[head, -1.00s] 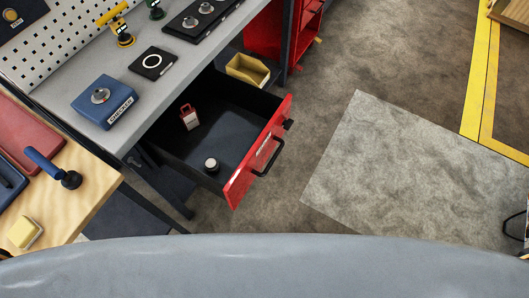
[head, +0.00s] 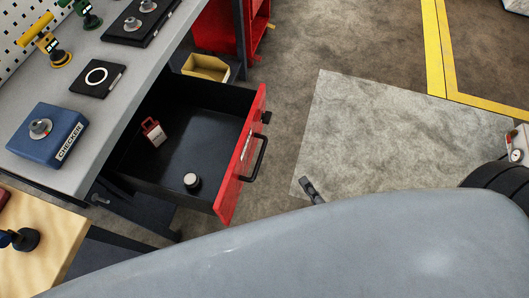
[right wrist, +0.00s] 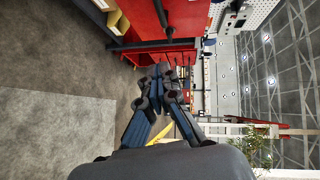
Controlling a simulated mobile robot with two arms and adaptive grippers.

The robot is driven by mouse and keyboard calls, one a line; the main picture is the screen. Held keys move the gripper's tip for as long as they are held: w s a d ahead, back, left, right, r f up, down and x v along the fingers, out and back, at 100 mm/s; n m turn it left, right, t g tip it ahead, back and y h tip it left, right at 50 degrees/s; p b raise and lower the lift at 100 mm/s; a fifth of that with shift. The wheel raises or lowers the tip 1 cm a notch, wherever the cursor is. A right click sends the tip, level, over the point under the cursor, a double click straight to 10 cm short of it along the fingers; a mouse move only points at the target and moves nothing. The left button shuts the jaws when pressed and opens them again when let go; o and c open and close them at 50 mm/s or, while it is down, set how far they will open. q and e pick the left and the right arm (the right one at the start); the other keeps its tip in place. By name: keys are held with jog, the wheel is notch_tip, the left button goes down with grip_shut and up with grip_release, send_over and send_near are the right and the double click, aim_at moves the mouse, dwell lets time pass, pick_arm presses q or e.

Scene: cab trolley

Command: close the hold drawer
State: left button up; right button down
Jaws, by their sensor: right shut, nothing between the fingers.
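The hold drawer (head: 240,165) is pulled out from under the grey workbench, with its red front and black handle (head: 257,158) facing right. Inside it lie a red-and-white tag-like item (head: 153,132) and a small round white-topped piece (head: 192,181). My right gripper (head: 309,186) shows only as a dark tip above my grey body, to the right of the drawer front and apart from it. In the right wrist view its fingers (right wrist: 160,72) are closed together and empty.
The workbench (head: 100,90) carries a blue checker block (head: 46,133) and a black ringed pad (head: 97,77). A yellow bin (head: 205,67) and a red cabinet (head: 222,28) stand behind the drawer. A wooden table (head: 45,245) is at lower left. Floor right of the drawer is clear.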

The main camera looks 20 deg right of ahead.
jog(key=a+p+x, duration=0.2)
jog(key=a+x, duration=0.1)
jog(key=x, duration=1)
jog(key=shift+s+r, duration=0.25)
jog(key=shift+r, duration=0.1)
